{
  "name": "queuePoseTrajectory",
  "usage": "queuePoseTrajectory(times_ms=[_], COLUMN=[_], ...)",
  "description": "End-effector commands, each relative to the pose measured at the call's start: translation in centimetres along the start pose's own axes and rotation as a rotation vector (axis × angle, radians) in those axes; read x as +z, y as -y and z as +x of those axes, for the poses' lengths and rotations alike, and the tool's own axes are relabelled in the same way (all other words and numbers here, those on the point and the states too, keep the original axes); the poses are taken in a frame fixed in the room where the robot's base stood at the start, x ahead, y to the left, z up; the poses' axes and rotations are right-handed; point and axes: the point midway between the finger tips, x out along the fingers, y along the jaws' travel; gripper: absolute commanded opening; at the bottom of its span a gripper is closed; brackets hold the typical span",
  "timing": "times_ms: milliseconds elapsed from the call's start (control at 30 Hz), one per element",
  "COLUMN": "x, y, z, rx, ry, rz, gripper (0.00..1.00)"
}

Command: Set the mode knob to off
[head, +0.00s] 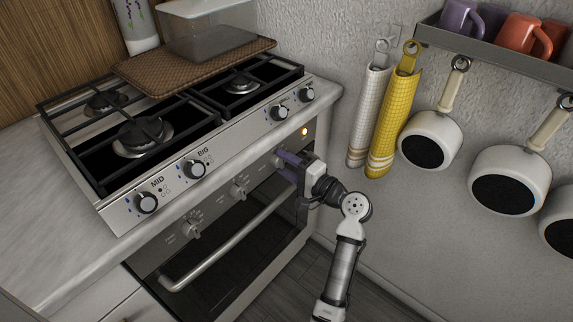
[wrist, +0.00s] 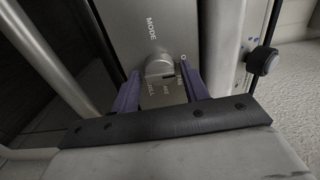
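The mode knob (wrist: 160,67) is a small grey knob under the word MODE on the steel oven panel (wrist: 150,25). In the wrist view it sits between the purple fingers of my gripper (wrist: 160,82), with a gap on each side. My gripper is open around the knob. Below the knob are small labels, one reading like GRILL; I cannot read the pointer's setting for sure. In the head view my gripper (head: 287,162) is at the right end of the oven panel and partly hides the mode knob (head: 276,161).
Two other oven knobs (head: 239,190) (head: 191,230) are to the left. The oven handle (head: 225,247) runs below. An orange lamp (head: 305,132) glows at the panel's right. Hob knobs (head: 195,169) line the edge above. Towels (head: 394,115) and pans (head: 430,137) hang right.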

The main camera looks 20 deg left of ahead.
Motion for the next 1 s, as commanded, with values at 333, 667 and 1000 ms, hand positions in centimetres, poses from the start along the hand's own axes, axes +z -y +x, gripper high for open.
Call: queuePoseTrajectory(times_ms=[333,667,1000], x=[0.0,-0.1,-0.1], y=[0.0,-0.2,-0.1], z=[-0.1,-4.7,-11.8], rx=[-0.001,-0.001,0.000], ry=[0.000,-0.006,-0.004], rz=[0.001,0.001,0.001], gripper=[0.55,0.55,0.55])
